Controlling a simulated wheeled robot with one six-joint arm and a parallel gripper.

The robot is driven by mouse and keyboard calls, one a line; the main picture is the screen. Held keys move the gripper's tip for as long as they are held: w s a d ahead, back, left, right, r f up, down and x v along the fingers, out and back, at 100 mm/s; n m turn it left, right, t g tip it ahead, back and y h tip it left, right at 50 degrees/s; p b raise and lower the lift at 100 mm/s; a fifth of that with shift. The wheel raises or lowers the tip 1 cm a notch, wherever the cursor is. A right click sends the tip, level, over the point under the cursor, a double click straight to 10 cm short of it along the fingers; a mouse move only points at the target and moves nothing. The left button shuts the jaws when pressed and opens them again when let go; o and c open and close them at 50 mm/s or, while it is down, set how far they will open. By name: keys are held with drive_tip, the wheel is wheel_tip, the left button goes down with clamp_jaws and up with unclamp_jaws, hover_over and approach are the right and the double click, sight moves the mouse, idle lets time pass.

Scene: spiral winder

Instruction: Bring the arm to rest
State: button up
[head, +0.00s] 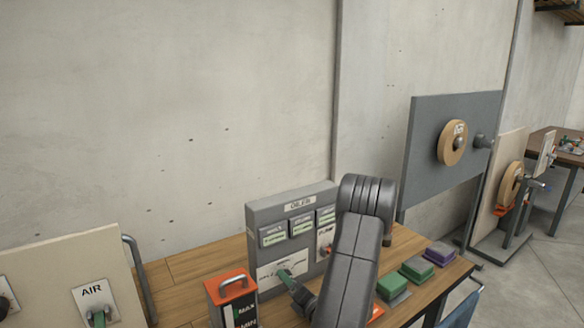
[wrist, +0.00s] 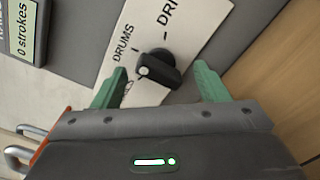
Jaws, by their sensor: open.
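My grey arm (head: 350,260) reaches down over the wooden bench in the head view, toward the panel marked OILER (head: 262,216). My gripper (head: 286,275) is at the white plate low on that panel, mostly hidden by my arm. In the wrist view my gripper (wrist: 160,74) is open, with a green finger on each side of a black rotary knob (wrist: 157,68). Gaps show between both fingers and the knob, and nothing is held. The knob sits on a white plate (wrist: 184,30) lettered DRUMS and DRI, the rest cut off.
A red and black can (head: 232,298) with MAX and MIN marks stands left of the panel. Green blocks (head: 416,268) and a purple block (head: 440,252) lie right of my arm. A board marked AIR (head: 60,280) is at left. A grey board with a wheel (head: 425,180) stands right.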

drive_tip(key=n, duration=0.7)
drive_tip(key=shift+s+d+n, duration=0.3)
drive_tip(key=shift+s, duration=0.1)
idle(0.4)
